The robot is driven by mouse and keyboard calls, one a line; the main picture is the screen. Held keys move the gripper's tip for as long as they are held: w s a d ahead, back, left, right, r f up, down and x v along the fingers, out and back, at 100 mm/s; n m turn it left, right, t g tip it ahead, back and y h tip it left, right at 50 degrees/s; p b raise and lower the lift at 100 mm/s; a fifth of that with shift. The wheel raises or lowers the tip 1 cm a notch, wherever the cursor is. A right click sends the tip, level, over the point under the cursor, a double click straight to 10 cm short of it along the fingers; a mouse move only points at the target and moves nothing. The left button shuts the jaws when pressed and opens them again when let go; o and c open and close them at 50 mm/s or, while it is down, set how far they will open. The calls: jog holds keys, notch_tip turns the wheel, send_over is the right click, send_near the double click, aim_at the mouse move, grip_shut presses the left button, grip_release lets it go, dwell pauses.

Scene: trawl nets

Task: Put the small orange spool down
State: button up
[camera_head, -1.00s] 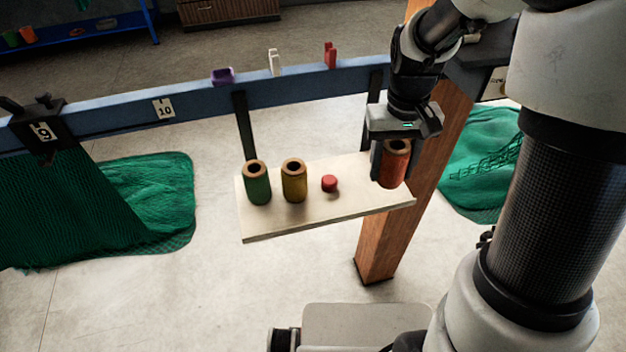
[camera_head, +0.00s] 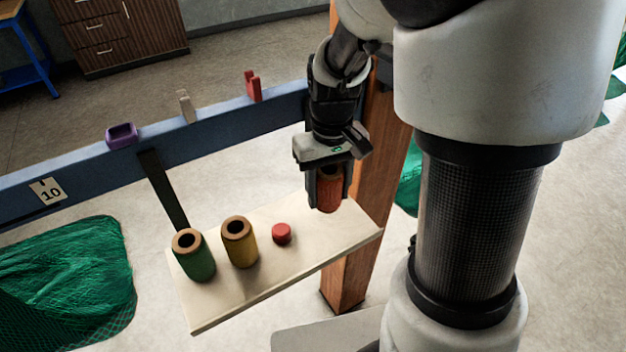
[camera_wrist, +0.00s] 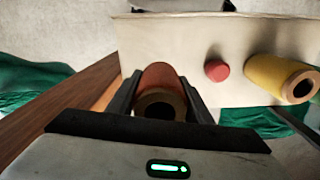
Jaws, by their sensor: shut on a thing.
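My gripper (camera_head: 328,188) is shut on the orange spool (camera_head: 329,194), which looks reddish-orange with a brown top rim and a dark hole. The spool is upright between the two fingers, at the right end of the pale shelf board (camera_head: 280,263). It also shows between the fingers in the wrist view (camera_wrist: 161,83). Whether its base touches the board or hangs just above it, I cannot tell. The fingers hide part of its sides.
On the board stand a green spool (camera_head: 194,256), a yellow spool (camera_head: 240,245) and a small red cylinder (camera_head: 281,233). A wooden post (camera_head: 350,270) rises beside the board's right end. A blue rail (camera_head: 200,140) with clips runs behind. Green netting (camera_head: 70,280) lies at left.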

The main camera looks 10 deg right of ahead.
jog(key=shift+f, duration=1.85)
jog(key=shift+f+b, duration=0.1)
jog(key=shift+b, duration=0.25)
jog(key=shift+f, duration=0.15)
jog(key=o, duration=1.1)
